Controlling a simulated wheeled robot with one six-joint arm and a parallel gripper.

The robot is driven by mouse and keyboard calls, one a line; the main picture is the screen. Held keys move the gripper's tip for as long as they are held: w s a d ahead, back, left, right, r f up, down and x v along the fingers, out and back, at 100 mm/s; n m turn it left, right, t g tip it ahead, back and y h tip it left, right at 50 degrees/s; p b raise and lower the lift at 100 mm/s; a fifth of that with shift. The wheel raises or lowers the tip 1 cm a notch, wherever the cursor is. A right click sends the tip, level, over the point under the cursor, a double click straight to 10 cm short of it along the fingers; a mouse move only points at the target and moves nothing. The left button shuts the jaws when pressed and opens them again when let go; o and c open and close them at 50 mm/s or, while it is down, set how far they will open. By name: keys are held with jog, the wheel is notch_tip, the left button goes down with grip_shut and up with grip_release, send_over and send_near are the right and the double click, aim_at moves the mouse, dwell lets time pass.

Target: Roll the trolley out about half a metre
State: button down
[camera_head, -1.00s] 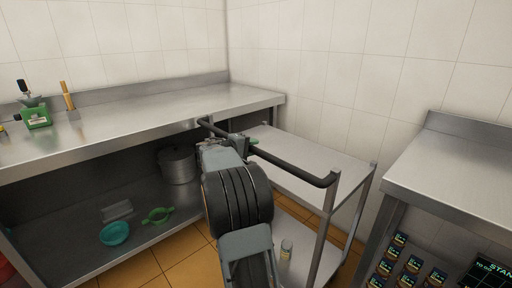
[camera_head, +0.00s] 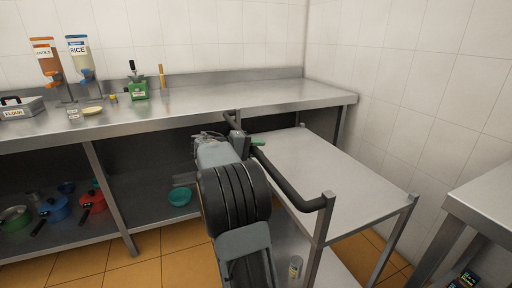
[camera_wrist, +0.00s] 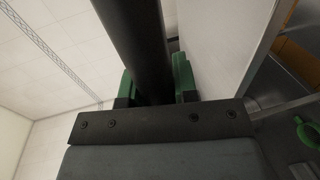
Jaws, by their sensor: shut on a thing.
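The trolley (camera_head: 335,183) is a steel two-shelf cart with a black push bar (camera_head: 288,183) along its near side. My gripper (camera_head: 247,145) is shut on the bar, left of its middle. In the wrist view the dark bar (camera_wrist: 138,45) passes between the green-padded fingers of my gripper (camera_wrist: 155,85), one on each side. The trolley's top shelf is empty. A small jar (camera_head: 295,267) stands on its lower shelf, partly hidden by the frame. My arm hides part of the trolley's left side.
A long steel counter (camera_head: 200,110) stands behind and to the left, its right end close to the trolley's far end. Another steel table (camera_head: 487,200) is at the right. A teal bowl (camera_head: 180,197) sits on the counter's lower shelf. Tiled floor (camera_head: 150,262) shows at the left.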

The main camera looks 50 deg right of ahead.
jog(key=shift+w+a, duration=0.15)
jog(key=shift+a, duration=0.05)
jog(key=c, duration=0.9)
grip_release()
jog(key=shift+a, duration=0.1)
jog(key=p+v, duration=0.2)
jog(key=v, duration=1.1)
jog(key=shift+w+a+r+p, duration=0.15)
jog(key=shift+a+p, duration=0.15)
jog(key=shift+p, duration=0.05)
